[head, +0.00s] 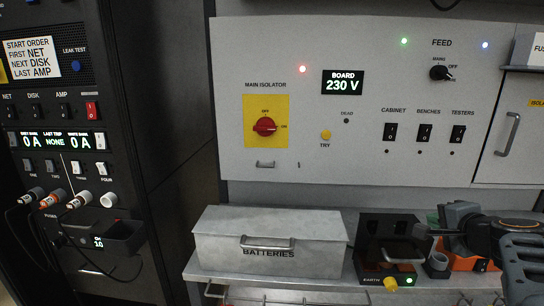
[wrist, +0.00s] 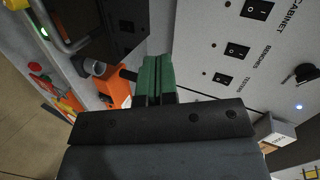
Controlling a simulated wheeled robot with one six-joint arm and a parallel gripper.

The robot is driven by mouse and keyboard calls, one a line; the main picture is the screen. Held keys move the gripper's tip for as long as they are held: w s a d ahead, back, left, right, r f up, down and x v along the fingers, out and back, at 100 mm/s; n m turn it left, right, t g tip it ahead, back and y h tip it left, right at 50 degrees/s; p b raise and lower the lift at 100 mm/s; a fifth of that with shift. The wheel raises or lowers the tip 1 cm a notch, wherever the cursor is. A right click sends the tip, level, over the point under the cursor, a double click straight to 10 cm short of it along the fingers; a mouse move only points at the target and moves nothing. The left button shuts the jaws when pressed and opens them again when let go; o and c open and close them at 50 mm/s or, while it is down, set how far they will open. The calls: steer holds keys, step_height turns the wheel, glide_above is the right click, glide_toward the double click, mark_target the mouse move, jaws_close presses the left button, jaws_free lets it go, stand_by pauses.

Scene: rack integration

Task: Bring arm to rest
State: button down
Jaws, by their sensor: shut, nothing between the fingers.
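My gripper (head: 436,218) is at the right side of the head view, in front of the lower edge of the white power board and above the right end of the shelf. In the wrist view, the green fingers of my gripper (wrist: 155,78) are pressed together with nothing between them. My arm reaches in from the right edge of the head view. It partly hides an orange item (head: 462,262) on the shelf.
The white board (head: 350,160) carries a red isolator knob (head: 265,126) and several switches. A grey batteries box (head: 270,235) and a black earth tray (head: 375,262) stand on the shelf. A black rack (head: 60,130) with plugged cables is at the left.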

steer(key=s+a+f+n+g+p, duration=0.3)
steer(key=s+a+f+n+g, duration=0.2)
steer(key=a+n, duration=0.3)
steer(key=s+a+f+n+g+p, duration=0.3)
steer(key=s+a+n, duration=0.4)
steer(key=a, duration=0.6)
step_height(320, 180, down, 2)
steer(key=shift+s+n+g+p, duration=0.35)
steer(key=shift+n+g, duration=0.25)
steer(key=shift+g, duration=0.3)
steer(key=c, duration=1.8)
jaws_free()
